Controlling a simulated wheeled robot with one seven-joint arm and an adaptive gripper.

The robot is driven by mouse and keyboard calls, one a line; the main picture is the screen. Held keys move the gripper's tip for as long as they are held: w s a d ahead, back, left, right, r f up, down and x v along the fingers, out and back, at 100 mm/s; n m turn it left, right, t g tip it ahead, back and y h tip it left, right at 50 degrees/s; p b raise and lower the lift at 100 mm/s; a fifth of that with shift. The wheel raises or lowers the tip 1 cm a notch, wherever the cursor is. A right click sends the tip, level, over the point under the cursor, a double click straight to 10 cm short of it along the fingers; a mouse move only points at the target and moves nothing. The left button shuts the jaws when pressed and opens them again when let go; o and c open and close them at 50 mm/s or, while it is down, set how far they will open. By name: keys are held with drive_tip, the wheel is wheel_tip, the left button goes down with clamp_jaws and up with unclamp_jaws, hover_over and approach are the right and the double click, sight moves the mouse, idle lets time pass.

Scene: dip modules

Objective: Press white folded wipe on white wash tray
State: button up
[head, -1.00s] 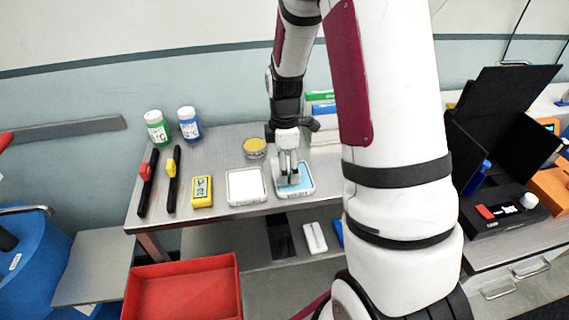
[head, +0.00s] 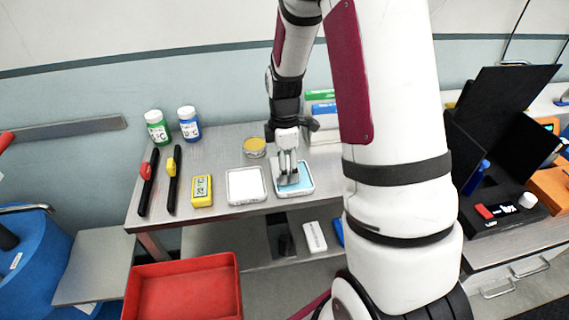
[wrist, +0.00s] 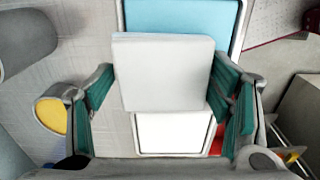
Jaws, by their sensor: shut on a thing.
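My gripper (wrist: 162,92) is shut on the white folded wipe (wrist: 165,75), a pale flat block between its green finger pads in the wrist view. In the head view my gripper (head: 288,180) points down over the left part of a tray with a blue surface (head: 304,188). The wipe is hard to make out there. The white wash tray (head: 246,187) lies just left of the blue one, flat on the bench. In the wrist view the white wash tray (wrist: 174,133) shows below the wipe, partly covered by it, and the blue tray (wrist: 185,20) shows above.
A round yellow-topped tin (head: 255,147) stands behind the trays. A yellow device (head: 202,190), two dark bars with red (head: 147,180) and yellow (head: 174,178) parts, and green-labelled (head: 157,127) and blue-labelled (head: 189,123) bottles stand to the left. A red bin (head: 180,290) is below.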

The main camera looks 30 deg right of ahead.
drive_tip(key=shift+r+p, duration=1.75)
drive_tip(key=shift+r, duration=1.7)
